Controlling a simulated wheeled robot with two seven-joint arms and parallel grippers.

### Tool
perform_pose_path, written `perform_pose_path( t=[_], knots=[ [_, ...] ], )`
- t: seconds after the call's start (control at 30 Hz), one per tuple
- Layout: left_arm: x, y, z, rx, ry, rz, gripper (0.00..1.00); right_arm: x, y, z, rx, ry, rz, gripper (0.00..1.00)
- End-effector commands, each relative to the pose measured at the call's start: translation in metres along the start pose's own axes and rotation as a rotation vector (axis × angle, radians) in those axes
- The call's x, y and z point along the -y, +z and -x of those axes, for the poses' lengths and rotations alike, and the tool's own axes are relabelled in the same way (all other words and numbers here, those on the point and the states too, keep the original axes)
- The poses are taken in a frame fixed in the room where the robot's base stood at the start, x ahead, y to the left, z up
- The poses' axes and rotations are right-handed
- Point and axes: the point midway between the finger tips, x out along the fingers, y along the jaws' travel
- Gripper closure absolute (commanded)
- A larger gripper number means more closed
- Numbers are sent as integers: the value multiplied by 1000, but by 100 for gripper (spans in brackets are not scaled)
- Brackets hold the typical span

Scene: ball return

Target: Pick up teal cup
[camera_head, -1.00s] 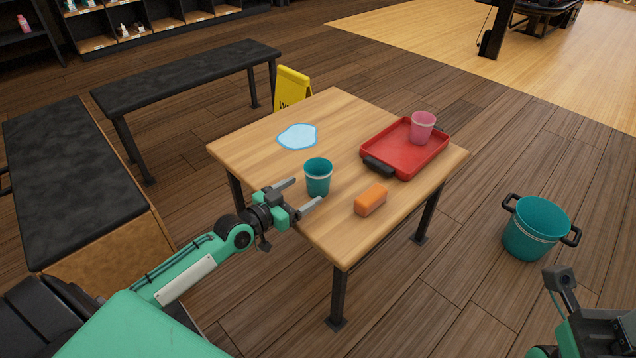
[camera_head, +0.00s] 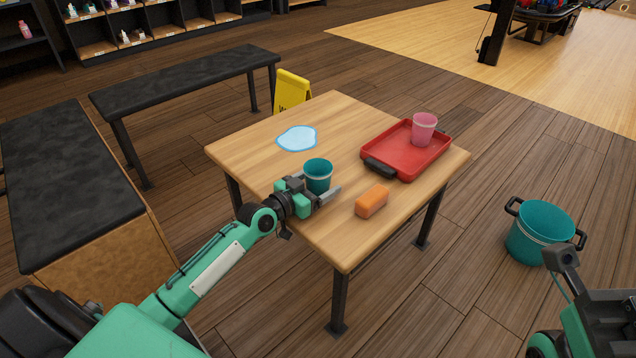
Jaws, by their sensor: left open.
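The teal cup (camera_head: 318,173) stands upright on the wooden table, near its left front edge. My left gripper (camera_head: 322,186) is open, with its fingers reaching toward the cup. The near finger shows in front of the cup's lower part and the far finger is mostly hidden behind the cup. I cannot tell whether the fingers touch it. Part of my right arm (camera_head: 590,315) shows at the lower right, and its fingertips are not clearly visible.
On the wooden table (camera_head: 262,142) are an orange sponge-like block (camera_head: 371,201), a pale blue puddle (camera_head: 297,138) and a red tray (camera_head: 397,160) holding a pink cup (camera_head: 423,129). A teal bucket (camera_head: 540,232) stands on the floor at right. Benches and a yellow sign (camera_head: 291,91) stand behind.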

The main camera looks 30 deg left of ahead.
Motion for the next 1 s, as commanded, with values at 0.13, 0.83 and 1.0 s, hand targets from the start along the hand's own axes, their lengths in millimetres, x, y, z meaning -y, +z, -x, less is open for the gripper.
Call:
perform_pose_path(
  t=[0.13,0.83,1.0],
  knots=[
    [0,0,0,0,0,0,39,0,0,0,0,0,0,64],
    [0,-2,0,1,0,-1,67,-2,-2,-3,-5,2,5,64],
    [1,-2,6,1,-1,-2,67,-5,-2,1,13,10,16,64]
  ],
)
